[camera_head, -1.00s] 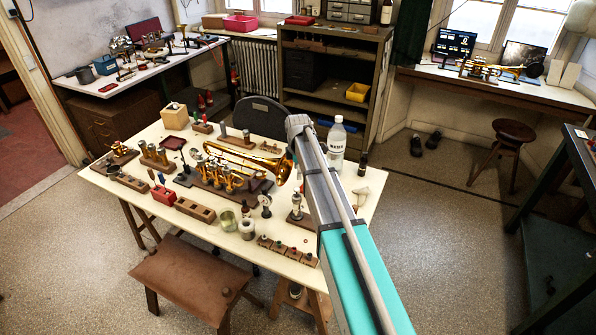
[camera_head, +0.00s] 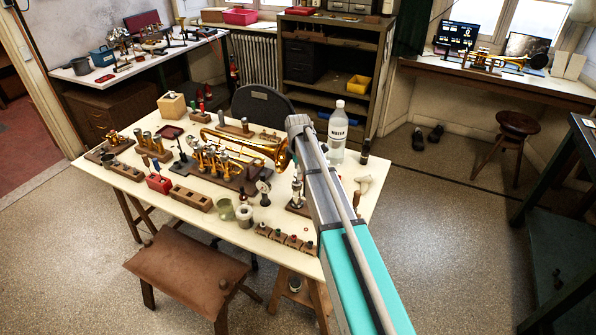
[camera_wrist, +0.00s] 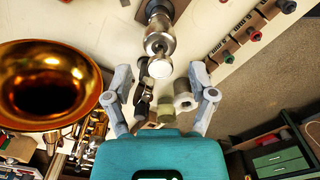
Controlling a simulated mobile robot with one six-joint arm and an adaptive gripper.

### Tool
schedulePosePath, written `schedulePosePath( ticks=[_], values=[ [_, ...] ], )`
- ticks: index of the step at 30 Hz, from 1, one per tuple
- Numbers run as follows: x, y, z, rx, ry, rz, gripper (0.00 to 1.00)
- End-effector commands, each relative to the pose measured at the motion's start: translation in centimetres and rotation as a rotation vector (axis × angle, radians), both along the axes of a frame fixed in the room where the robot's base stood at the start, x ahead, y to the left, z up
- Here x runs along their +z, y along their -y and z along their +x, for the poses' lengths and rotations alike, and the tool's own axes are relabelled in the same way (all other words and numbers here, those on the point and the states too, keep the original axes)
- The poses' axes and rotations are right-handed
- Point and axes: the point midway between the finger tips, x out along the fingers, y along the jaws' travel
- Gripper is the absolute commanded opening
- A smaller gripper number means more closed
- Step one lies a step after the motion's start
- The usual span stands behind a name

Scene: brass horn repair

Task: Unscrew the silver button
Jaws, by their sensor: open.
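The silver button (camera_wrist: 160,68) shows in the wrist view as a round, bright cap at the near end of a silver valve piece (camera_wrist: 159,40). In the head view, a small silver piece on a dark base (camera_head: 297,192), apparently the same one, stands on the table just left of my arm. My gripper (camera_wrist: 160,77) is open. Its two grey fingers lie left and right of the button with clear gaps, and nothing is between them in grip. I cannot tell the depth between fingertips and button.
The brass horn (camera_head: 250,146) lies on the table (camera_head: 130,188); its bell (camera_wrist: 50,85) is close to the left finger. A row of small coloured knobs (camera_head: 288,238) is at the front edge. A water bottle (camera_head: 338,130) stands behind my arm.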

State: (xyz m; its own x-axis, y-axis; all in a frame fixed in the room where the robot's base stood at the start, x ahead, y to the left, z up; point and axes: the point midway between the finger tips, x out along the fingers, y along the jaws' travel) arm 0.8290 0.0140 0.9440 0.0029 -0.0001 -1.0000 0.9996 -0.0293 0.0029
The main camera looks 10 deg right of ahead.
Motion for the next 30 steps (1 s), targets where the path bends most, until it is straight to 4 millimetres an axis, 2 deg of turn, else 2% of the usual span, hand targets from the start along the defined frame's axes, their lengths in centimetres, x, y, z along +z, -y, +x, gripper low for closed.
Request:
schedulePosePath(
  ticks=[5, 17, 28, 30],
  values=[
    [-0.73, 0.0, 0.0, 0.0, 0.0, 0.0, 0.73],
    [-0.75, 0.0, 0.0, 0.0, 0.0, 0.0, 0.71],
    [-0.76, 0.0, 0.0, 0.0, 0.0, 0.0, 0.02],
    [-0.76, 0.0, 0.0, 0.0, 0.0, 0.0, 0.0]
  ],
)
